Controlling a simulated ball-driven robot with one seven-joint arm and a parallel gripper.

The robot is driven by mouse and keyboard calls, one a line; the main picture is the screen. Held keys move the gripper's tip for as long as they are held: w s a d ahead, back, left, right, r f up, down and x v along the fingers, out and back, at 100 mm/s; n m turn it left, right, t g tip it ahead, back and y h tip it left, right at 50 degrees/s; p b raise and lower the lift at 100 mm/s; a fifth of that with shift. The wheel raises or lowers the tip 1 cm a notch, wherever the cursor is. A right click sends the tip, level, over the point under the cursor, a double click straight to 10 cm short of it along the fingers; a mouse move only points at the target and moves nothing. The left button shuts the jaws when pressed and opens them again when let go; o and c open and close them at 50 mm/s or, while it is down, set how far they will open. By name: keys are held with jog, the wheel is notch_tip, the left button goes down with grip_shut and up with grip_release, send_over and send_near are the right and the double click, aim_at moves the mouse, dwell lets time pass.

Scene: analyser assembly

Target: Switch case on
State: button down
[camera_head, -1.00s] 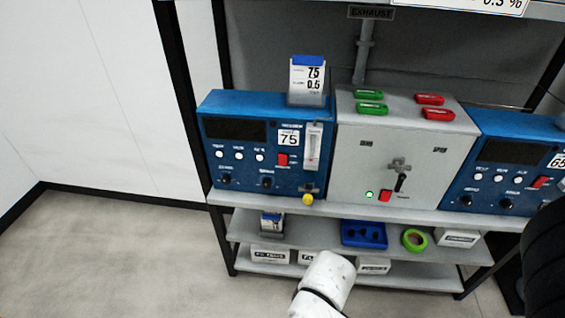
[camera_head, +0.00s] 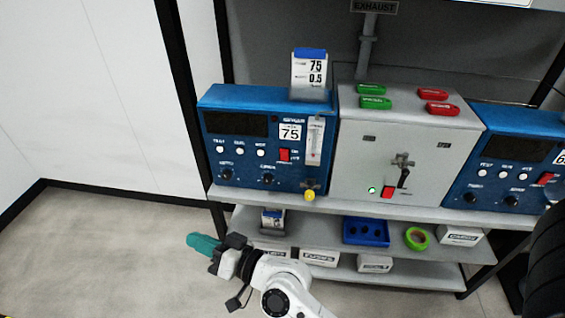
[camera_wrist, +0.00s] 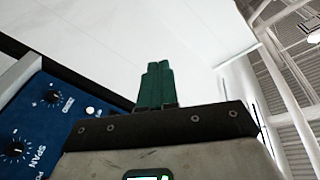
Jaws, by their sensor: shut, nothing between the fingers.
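The left blue analyser case (camera_head: 262,90), labelled 75, stands on the top shelf. Its display (camera_head: 236,124) is dark, and a red rocker switch (camera_head: 284,155) sits on its front. A second blue case (camera_head: 520,120) with a red switch (camera_head: 546,179) is partly cut off at the right. My gripper (camera_head: 203,243) has teal fingers that are shut and empty. It points left, below and in front of the left case, touching nothing. The wrist view shows the shut fingers (camera_wrist: 155,84) and part of a blue panel (camera_wrist: 40,115) with knobs at the left.
A grey box (camera_head: 400,140) between the cases has a lit green lamp (camera_head: 372,190) and red switch (camera_head: 388,192). Green and red tags lie on top. Lower shelves hold a blue tray (camera_head: 365,231), green tape (camera_head: 417,238) and white boxes. Floor at left is clear.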

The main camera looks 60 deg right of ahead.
aim_at(284, 153)
jog(key=d+r+m+t+h, duration=0.3)
jog(key=d+m+h, duration=0.4)
jog(key=s+d+f+m+g+h, duration=0.3)
jog(key=d+m+g+h, duration=0.3)
jog(key=m, duration=0.3)
jog(key=s+d+f+m+g+h+b, duration=0.1)
jog(key=s+d+f+m+g+h, duration=0.2)
jog(key=d+m+g+h, duration=0.3)
jog(key=m+g+h, duration=0.1)
jog(key=m+g, duration=0.1)
jog(key=m, duration=0.1)
jog(key=shift+s+d, duration=0.2)
jog(key=shift+d, duration=0.15)
jog(key=shift+d, duration=0.1)
jog(key=p+x, duration=0.1)
jog(key=x, duration=1.3)
jog(key=shift+w+r, duration=0.1)
jog(key=shift+r, duration=0.05)
